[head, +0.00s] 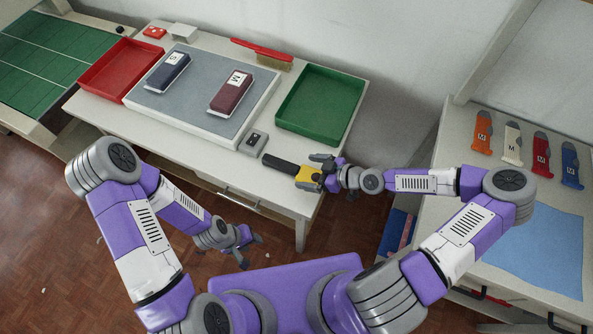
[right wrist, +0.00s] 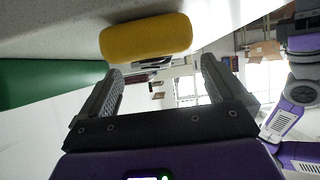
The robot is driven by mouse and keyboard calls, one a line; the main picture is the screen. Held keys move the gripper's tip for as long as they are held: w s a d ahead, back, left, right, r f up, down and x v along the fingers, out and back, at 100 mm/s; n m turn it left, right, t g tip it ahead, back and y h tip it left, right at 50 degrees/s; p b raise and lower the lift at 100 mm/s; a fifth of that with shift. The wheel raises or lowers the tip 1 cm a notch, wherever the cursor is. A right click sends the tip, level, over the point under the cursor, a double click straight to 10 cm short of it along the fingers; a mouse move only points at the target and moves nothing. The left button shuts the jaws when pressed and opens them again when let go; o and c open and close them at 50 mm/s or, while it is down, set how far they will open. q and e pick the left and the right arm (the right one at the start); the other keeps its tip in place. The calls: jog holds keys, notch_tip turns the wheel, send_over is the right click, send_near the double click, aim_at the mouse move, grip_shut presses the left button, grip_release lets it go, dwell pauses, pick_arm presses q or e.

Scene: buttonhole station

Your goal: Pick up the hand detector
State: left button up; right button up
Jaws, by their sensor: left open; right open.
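The hand detector (head: 283,167) lies on the white table near its front edge, with a black bar to the left and a yellow end to the right. My right gripper (head: 318,170) is at the yellow end, open. In the right wrist view the yellow end (right wrist: 146,36) shows just beyond the fingertips of my right gripper (right wrist: 168,75), a little to the left of their middle, with nothing between the fingers. My left gripper (head: 246,249) is open and empty, in front of the table and apart from everything.
A green tray (head: 350,112) stands behind the detector; a small grey box (head: 252,143) is to its left. A grey mat (head: 202,83) bears two labelled garment-like packs. A red tray (head: 93,85) and a red brush (head: 262,48) are further off. A side table (head: 464,187) stands at right.

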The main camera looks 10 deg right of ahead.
aim_at(299, 170)
jog(key=shift+b+x, duration=0.45)
jog(key=shift+x, duration=2.25)
jog(key=shift+w+r, duration=0.1)
jog(key=c, duration=1.2)
